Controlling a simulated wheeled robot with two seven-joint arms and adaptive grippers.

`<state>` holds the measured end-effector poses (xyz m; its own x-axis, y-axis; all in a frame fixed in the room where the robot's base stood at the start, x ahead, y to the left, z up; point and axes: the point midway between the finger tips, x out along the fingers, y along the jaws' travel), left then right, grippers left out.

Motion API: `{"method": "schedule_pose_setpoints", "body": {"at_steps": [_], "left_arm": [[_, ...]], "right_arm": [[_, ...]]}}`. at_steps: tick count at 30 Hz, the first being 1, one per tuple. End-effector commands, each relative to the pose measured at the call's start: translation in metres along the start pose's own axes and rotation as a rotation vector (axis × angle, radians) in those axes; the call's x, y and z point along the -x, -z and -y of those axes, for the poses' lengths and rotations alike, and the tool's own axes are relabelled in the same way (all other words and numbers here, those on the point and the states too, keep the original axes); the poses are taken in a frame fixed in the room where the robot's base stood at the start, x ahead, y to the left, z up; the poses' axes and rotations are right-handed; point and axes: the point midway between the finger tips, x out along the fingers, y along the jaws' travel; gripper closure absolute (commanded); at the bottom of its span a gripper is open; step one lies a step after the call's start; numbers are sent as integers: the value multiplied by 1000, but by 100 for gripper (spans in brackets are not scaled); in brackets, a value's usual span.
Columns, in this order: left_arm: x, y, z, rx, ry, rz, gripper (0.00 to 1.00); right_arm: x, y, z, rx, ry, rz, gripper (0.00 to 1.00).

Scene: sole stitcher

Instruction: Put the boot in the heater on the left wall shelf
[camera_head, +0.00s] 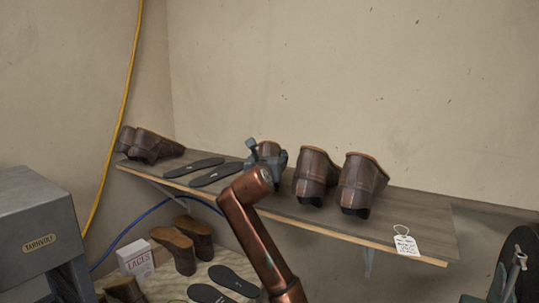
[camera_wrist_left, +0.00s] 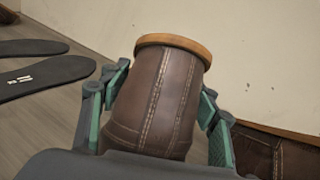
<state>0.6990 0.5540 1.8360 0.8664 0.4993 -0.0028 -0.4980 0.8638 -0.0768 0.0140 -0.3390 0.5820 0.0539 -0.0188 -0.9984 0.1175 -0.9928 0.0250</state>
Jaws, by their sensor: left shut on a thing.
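My left gripper (camera_head: 265,155) is at the middle of the wall shelf (camera_head: 425,212), shut on a brown leather boot (camera_head: 268,150). In the left wrist view the boot (camera_wrist_left: 160,95) shows a stitched shaft with a tan rim, between the two green-padded fingers; its lower end is hidden by the gripper body. In the head view my arm and gripper hide most of it. I cannot tell whether it still touches the shelf. A grey box with a TARNVOLT plate (camera_head: 38,240) stands at the left; I cannot tell whether it is the heater. My right gripper is not in view.
Two boots (camera_head: 316,175) (camera_head: 361,183) stand close to the right of the held one. Dark insoles (camera_head: 205,172) and a brown pair of shoes (camera_head: 148,146) lie to the left. A white tag (camera_head: 405,242) hangs at the front edge. More footwear (camera_head: 183,243) sits below.

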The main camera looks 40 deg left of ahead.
Motion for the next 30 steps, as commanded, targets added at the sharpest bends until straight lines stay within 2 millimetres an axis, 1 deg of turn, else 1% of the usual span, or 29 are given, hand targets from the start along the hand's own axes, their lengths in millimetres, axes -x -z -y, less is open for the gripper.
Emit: {"method": "schedule_pose_setpoints", "body": {"at_steps": [1, 2, 7, 9, 10, 13, 17, 20, 23, 26, 30], "left_arm": [[0, 1, -1, 1, -1, -2, 43], [0, 1, -1, 1, -1, -2, 41], [0, 0, -1, 1, -1, -2, 29], [1, 0, -1, 1, -1, -2, 26], [1, 0, -1, 1, -1, -2, 26], [1, 0, -1, 1, -1, -2, 26], [1, 0, -1, 1, -1, -1, 26], [7, 1, -2, 1, -2, 0, 26], [18, 2, -2, 1, -2, 1, 26], [37, 3, -2, 2, -2, 5, 26], [67, 4, -2, 3, -1, 4, 26]], "right_arm": [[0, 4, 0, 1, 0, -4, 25], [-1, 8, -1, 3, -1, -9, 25], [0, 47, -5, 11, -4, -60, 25], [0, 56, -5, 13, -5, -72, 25], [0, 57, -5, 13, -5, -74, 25], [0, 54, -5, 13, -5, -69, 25], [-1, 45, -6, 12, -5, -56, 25], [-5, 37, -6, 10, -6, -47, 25], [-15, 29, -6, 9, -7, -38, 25], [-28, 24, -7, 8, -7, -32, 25], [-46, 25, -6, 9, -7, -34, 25]]}}
